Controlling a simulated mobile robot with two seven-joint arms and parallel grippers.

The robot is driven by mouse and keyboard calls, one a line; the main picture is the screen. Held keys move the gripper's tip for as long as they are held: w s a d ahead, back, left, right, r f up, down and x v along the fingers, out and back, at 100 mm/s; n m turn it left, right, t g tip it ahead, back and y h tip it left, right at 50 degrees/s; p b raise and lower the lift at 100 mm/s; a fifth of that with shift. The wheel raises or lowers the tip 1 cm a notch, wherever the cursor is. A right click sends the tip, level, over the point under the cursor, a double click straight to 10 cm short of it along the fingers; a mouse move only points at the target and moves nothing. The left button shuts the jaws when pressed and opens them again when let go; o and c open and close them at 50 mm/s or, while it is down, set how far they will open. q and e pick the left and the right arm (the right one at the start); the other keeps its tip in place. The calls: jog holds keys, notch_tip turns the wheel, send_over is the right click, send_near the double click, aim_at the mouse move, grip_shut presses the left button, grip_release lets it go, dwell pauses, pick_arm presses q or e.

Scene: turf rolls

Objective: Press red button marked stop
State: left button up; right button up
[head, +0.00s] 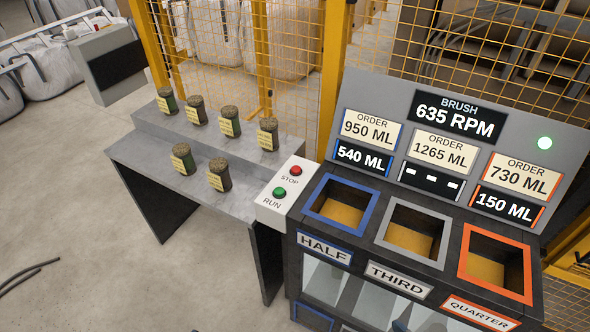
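The red stop button (296,170) sits on the upper part of a white control box (270,203), with the word STOP printed just below it. A green button (280,192) marked RUN is below it on the same box. The box stands between the grey stepped table and the dark machine. Nothing covers or touches either button. Neither of my grippers shows in the head view.
A stepped grey table (222,189) holds several small labelled turf rolls (221,174). The dark machine has blue (325,179), grey and orange framed openings. Yellow mesh fencing stands behind.

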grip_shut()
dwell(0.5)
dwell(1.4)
